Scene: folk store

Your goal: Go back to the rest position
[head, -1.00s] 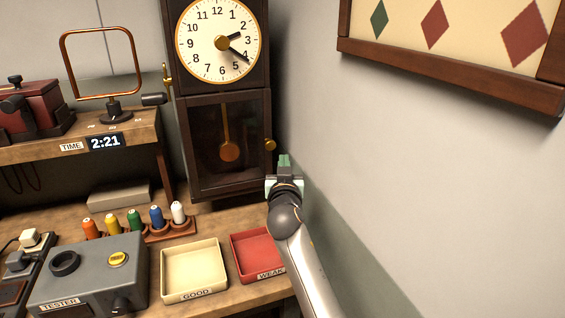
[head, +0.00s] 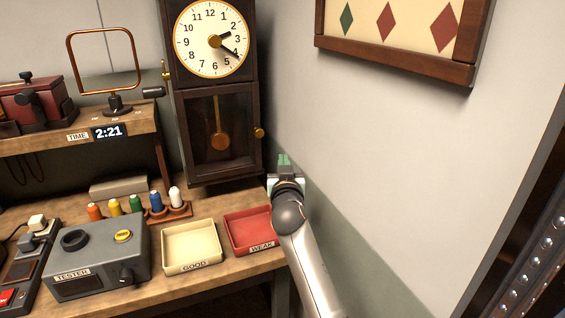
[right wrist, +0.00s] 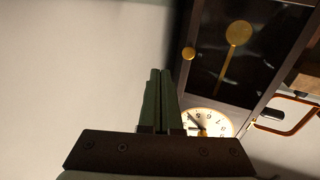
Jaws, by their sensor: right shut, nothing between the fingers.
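My right gripper (head: 284,160) is at the right end of the bench, beside the lower right side of the pendulum clock (head: 211,40) and close to the grey wall. In the right wrist view its two green fingers (right wrist: 161,100) are together, with nothing between them. The clock case and its face (right wrist: 208,122) show beyond the fingers in that view. My right arm comes up from the bottom of the head view, just right of the red WEAK tray (head: 250,232). My left gripper is not in view.
On the bench (head: 215,277) are the cream GOOD tray (head: 192,246), the grey TESTER box (head: 97,262) and a rack of coloured spools (head: 176,210). A shelf (head: 75,137) holds a copper loop frame. A framed diamond picture (head: 395,62) hangs on the wall. The wall area right of my arm is clear.

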